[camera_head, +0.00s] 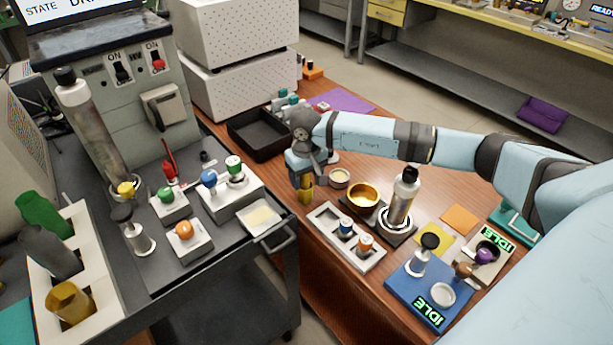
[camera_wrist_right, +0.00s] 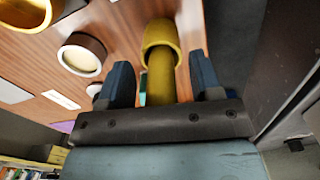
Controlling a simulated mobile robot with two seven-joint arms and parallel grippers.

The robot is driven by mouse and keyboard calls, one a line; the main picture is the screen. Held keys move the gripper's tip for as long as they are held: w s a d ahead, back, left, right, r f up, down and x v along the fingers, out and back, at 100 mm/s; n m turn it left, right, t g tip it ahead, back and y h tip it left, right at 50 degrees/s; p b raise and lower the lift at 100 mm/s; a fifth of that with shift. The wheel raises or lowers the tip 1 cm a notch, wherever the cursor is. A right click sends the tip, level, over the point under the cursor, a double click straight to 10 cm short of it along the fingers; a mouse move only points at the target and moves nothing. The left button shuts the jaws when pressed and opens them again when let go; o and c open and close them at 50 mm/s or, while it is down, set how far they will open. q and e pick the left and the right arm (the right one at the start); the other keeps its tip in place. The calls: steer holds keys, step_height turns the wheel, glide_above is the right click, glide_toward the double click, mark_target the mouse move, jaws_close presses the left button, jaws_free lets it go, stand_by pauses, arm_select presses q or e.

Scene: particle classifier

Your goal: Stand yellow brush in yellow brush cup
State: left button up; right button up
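The yellow brush (camera_wrist_right: 161,84) shows in the right wrist view as a slim yellow handle running between my right gripper's fingers. Its far end goes into the wider rim of the yellow brush cup (camera_wrist_right: 160,32). In the head view the cup (camera_head: 306,193) shows just below my right gripper (camera_head: 307,178), near the wooden table's left edge; the handle is mostly hidden there by the gripper. My right gripper (camera_wrist_right: 162,80) is open, with a gap on both sides of the handle. The brush looks roughly in line with the cup. My left gripper is not in view.
A gold bowl (camera_head: 363,194), a small round dish (camera_head: 339,178) and a metal bottle (camera_head: 402,199) stand right of the gripper. A white block rack (camera_head: 326,221) is in front. A black tray (camera_head: 240,127) lies behind. A dark cart (camera_head: 190,277) stands left across a narrow gap.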

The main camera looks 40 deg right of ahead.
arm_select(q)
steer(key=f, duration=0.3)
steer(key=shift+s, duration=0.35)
arm_select(e)
steer(key=shift+f, duration=0.25)
steer(key=shift+r, duration=0.1)
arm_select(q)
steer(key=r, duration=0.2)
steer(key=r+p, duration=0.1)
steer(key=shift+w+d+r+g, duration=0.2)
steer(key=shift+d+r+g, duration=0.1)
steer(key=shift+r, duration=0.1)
arm_select(e)
step_height(320, 180, up, 14)
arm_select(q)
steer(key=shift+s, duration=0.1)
arm_select(e)
steer(key=shift+s, duration=0.1)
